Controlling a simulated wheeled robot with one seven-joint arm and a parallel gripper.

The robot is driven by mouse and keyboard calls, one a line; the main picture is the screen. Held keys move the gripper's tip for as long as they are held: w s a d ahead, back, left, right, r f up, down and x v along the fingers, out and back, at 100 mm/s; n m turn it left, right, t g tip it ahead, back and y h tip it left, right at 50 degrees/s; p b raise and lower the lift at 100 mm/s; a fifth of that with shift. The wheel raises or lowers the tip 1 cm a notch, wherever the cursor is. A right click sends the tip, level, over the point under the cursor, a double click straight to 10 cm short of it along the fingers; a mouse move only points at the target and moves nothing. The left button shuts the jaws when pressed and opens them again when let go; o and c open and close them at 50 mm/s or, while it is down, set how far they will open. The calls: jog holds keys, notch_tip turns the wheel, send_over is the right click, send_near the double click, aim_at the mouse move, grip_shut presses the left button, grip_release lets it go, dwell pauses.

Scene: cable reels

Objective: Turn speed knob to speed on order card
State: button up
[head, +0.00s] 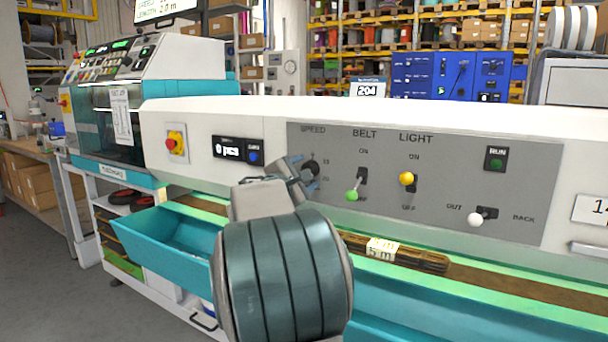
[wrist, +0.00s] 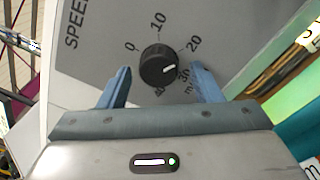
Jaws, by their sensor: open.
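The black speed knob (wrist: 154,62) sits on the grey panel in the wrist view, with a dial of 0, 10, 20, 30 and a further mark partly hidden. Its white mark points right, roughly between 20 and 30. My gripper (wrist: 161,74) is open, with one blue finger on each side of the knob; I cannot tell whether they touch it. In the head view the knob (head: 312,168) is partly hidden by my gripper (head: 298,174). A sign (head: 160,9) at the top reads LENGTH, its upper line cut off; I cannot tell whether it is the order card.
Right of the knob are the green-tipped belt lever (head: 352,195), yellow-tipped light lever (head: 406,179), white-tipped out/back lever (head: 475,219) and run button (head: 496,159). A red stop button (head: 175,143) is at left. A labelled cable bundle (head: 420,259) lies below the panel.

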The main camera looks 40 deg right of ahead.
jog(key=p+v, duration=0.1)
jog(key=v, duration=1.2)
jog(key=shift+a, duration=0.25)
jog(key=shift+s, duration=0.1)
